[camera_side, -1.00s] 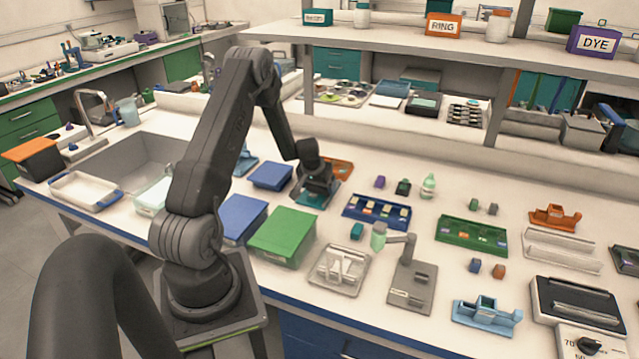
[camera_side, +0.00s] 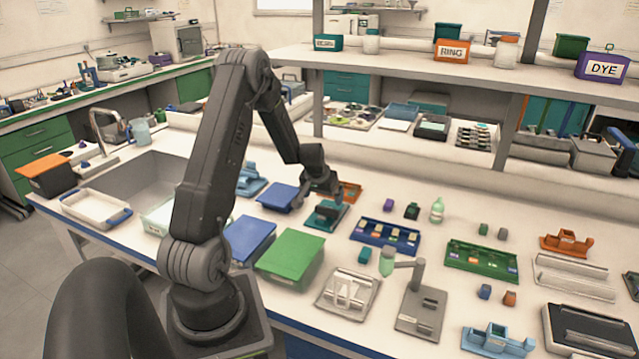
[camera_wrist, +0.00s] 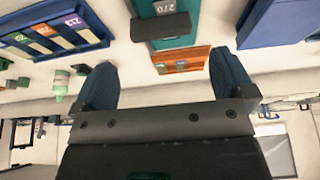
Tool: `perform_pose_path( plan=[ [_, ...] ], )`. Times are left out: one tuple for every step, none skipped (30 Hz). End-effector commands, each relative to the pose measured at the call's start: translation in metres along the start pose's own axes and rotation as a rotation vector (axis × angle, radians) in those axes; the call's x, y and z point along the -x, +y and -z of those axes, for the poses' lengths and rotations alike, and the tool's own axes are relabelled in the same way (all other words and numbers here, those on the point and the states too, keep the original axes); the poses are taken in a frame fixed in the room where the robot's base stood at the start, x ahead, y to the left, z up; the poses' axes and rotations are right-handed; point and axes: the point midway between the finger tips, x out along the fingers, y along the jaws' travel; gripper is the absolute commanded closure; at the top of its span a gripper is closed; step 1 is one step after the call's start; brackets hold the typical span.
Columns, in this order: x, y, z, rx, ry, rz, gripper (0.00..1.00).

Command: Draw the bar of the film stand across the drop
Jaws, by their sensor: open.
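I cannot make out a drop.
An orange tray (camera_wrist: 180,60) lies behind the stand. A blue rack (camera_side: 386,236) stands to the right, blue boxes (camera_side: 279,196) and a green box (camera_side: 291,257) to the left and front. A pale green bottle (camera_side: 437,210) stands farther right.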

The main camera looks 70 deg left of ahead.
Motion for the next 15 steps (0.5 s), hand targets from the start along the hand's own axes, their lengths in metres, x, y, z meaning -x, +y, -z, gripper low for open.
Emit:
perform_pose_path(
  plan=[
    [0.013, 0.0, 0.001, 0.0, 0.004, 0.001, 0.0],
    [0.019, 0.0, 0.001, 0.001, 0.004, 0.001, 0.0],
    [0.027, 0.0, 0.001, 0.0, 0.003, 0.001, 0.0],
    [0.032, 0.0, 0.001, -0.001, 0.003, 0.0, 0.0],
    [0.038, 0.0, 0.001, 0.0, 0.003, 0.001, 0.0],
    [0.044, 0.0, 0.0, 0.001, 0.001, 0.0, 0.0],
    [0.048, 0.0, 0.0, 0.001, 0.002, 0.0, 0.0],
    [0.052, 0.0, 0.0, 0.001, 0.001, 0.0, 0.0],
    [0.057, 0.0, 0.0, 0.0, 0.0, 0.0, 0.0],
    [0.059, 0.0, 0.0, 0.0, 0.0, 0.0, 0.0],
    [0.062, 0.0, 0.0, 0.0, 0.0, 0.0, 0.0],
    [0.064, 0.0, 0.0, 0.0, -0.001, 0.0, 0.0],
    [0.066, 0.0, 0.0, 0.0, -0.001, 0.0, 0.0],
    [0.067, 0.0, -0.001, 0.0, -0.001, 0.0, 0.0],
    [0.068, 0.0, -0.001, 0.0, -0.002, 0.0, 0.0]
  ],
)
